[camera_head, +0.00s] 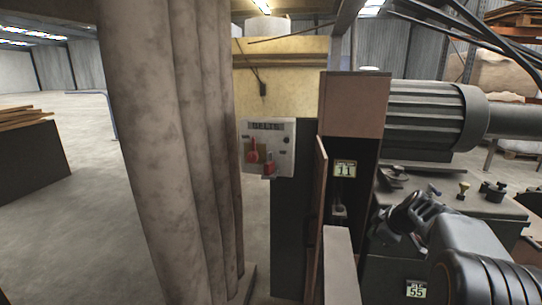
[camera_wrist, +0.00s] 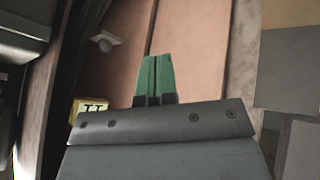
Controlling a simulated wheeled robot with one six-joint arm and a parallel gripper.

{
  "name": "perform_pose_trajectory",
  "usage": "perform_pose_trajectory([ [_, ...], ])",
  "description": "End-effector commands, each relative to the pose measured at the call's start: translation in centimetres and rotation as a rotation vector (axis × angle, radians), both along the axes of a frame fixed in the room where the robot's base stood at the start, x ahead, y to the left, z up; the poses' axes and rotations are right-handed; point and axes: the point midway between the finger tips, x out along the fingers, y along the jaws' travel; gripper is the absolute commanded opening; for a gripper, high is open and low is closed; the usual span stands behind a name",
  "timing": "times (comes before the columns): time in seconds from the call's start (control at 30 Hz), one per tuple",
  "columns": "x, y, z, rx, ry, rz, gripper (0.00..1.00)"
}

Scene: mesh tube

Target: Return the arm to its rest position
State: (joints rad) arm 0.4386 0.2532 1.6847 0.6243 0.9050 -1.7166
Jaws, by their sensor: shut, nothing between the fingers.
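My gripper (camera_wrist: 157,78) shows in the wrist view as two green fingers pressed together, with nothing between them. Its tips point at a brown panel (camera_wrist: 190,40); I cannot tell how far off the panel is. A yellow label (camera_wrist: 90,107) and a pale lever-like part (camera_wrist: 104,40) lie to the left of the fingers. In the head view my dark arm (camera_head: 475,275) fills the lower right, bent in front of the machine. The fingertips cannot be made out there.
A narrow cabinet (camera_head: 354,105) labelled 11 stands at the centre, its brown door edge-on. A switch box (camera_head: 267,148) with red handles is left of it. Thick grey columns (camera_head: 165,150) stand further left. A ribbed motor (camera_head: 425,115) and cables crowd the right. Open floor (camera_head: 85,215) lies far left.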

Motion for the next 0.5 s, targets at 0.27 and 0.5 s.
perform_pose_trajectory([
  [0.27,-3.1,0.2,-2.8,0.135,0.203,-0.304,0.00],
  [0.5,-10.3,4.4,-0.3,0.218,0.432,-0.733,0.00],
])
